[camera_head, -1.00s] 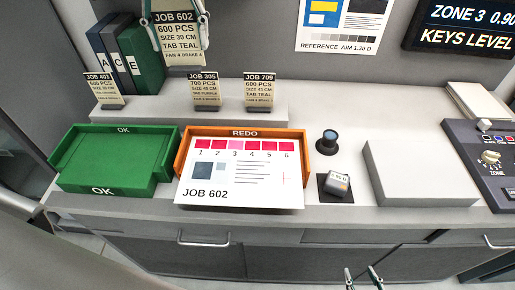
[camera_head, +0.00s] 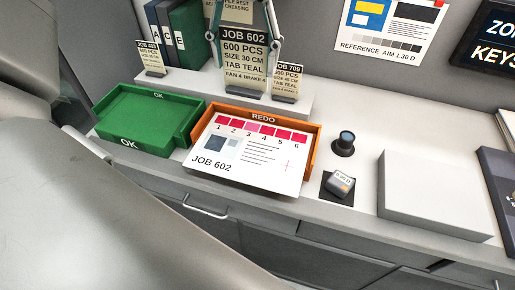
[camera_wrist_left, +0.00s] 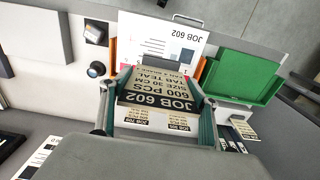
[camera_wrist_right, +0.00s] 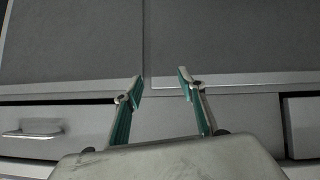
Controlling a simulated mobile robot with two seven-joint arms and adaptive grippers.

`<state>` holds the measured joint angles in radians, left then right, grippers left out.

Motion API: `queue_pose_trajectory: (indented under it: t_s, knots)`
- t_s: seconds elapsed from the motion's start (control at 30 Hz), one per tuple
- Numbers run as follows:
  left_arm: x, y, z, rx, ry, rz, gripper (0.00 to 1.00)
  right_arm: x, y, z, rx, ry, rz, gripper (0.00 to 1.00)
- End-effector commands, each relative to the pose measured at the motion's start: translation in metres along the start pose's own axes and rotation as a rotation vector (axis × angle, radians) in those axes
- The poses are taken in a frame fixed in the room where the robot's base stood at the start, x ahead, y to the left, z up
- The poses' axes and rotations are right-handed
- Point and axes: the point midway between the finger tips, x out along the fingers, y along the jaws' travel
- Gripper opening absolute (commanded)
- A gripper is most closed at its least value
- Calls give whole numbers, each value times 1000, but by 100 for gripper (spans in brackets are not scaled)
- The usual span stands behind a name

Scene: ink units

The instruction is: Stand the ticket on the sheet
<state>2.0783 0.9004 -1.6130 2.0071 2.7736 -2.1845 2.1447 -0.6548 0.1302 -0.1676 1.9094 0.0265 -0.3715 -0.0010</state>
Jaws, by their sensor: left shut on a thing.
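The held ticket (camera_head: 243,50), a cream card headed JOB 602, hangs upright between the fingers of my left gripper (camera_head: 244,62). In the left wrist view, this ticket (camera_wrist_left: 158,92) is gripped at its side edges, with a dark base (camera_wrist_left: 158,66) at its far end. The sheet (camera_head: 240,160), white with a row of red and pink patches and marked JOB 602, lies over the orange REDO tray (camera_head: 317,150). The ticket is above and behind the sheet, apart from it. My right gripper (camera_wrist_right: 160,84) is open and empty in front of grey cabinet fronts.
A green OK tray (camera_head: 148,118) stands left of the sheet. Small tickets JOB 403 (camera_head: 150,57) and JOB 709 (camera_head: 287,80) stand on the shelf behind. A round dark loupe (camera_head: 344,142), a small device (camera_head: 339,184) and a pale block (camera_head: 435,190) are to the right.

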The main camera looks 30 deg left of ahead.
Motion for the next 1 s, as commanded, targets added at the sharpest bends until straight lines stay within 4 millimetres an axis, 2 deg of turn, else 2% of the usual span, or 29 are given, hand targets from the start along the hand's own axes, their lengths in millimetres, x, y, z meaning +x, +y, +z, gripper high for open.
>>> queue_pose_trajectory:
  t_s: [0.17,0.7,0.8,1.0]
  knots:
    - [26,-1,2,1,-7,-2,38,0,-2,-1,4,1,-1,40]
    - [138,-1,2,0,-6,-1,38,1,-9,-4,18,4,-6,40]
    - [152,0,2,0,-4,0,38,1,-8,-3,17,4,-5,40]
    - [165,0,1,0,-1,0,38,0,-4,-2,10,3,-3,40]
